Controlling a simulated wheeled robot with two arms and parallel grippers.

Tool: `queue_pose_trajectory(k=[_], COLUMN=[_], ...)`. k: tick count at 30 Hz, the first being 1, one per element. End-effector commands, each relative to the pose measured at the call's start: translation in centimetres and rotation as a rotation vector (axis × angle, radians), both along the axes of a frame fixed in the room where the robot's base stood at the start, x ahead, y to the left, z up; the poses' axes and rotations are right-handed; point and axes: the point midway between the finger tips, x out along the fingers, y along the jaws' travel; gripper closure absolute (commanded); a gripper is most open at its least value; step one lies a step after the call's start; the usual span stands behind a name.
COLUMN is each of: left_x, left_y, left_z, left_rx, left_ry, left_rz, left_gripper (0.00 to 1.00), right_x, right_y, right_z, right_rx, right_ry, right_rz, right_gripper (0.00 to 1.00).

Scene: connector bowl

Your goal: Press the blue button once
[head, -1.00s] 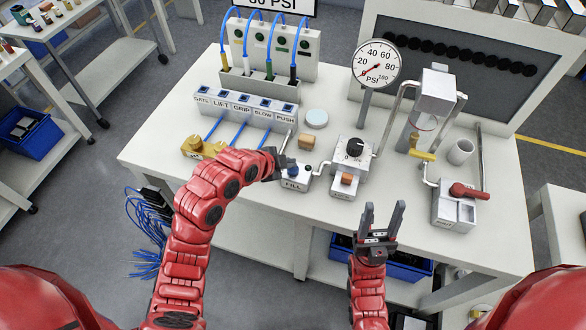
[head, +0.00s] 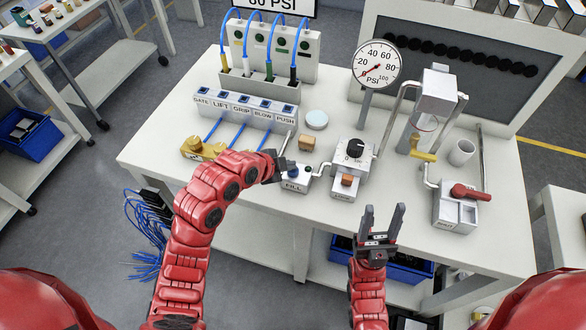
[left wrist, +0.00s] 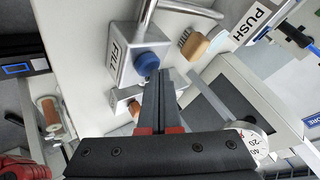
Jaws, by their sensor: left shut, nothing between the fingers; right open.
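The blue button (left wrist: 147,62) sits on a small grey box labelled FILL (left wrist: 122,50), near the front edge of the table. The box also shows in the head view (head: 296,184), with the button (head: 292,173) partly behind my gripper. My left gripper (head: 284,167) is shut and empty. In the left wrist view its fingertips (left wrist: 161,74) are right at the button's edge; I cannot tell whether they touch it. My right gripper (head: 384,215) is open and empty, in front of the table.
A dial box with a black knob (head: 355,148) stands right of the FILL box, joined by a pipe. The gauge (head: 377,64) needle points low. A row of labelled sockets (head: 233,108) stands behind left.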

Motion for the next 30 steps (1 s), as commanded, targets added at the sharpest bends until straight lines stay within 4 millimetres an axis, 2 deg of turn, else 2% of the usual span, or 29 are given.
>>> queue_pose_trajectory(k=[20,30], left_x=[0.0,0.0], left_y=[0.0,0.1], left_z=[-0.4,1.1], left_rx=[0.001,0.001], left_ry=[0.001,0.002], left_rz=[0.000,0.001], left_gripper=[1.00,1.00], right_x=[0.0,0.0], right_y=[0.0,0.0], right_z=[-0.5,-0.2], right_rx=[0.000,0.000], right_ry=[0.000,0.000], right_rz=[0.000,0.000], right_gripper=[0.47,0.47])
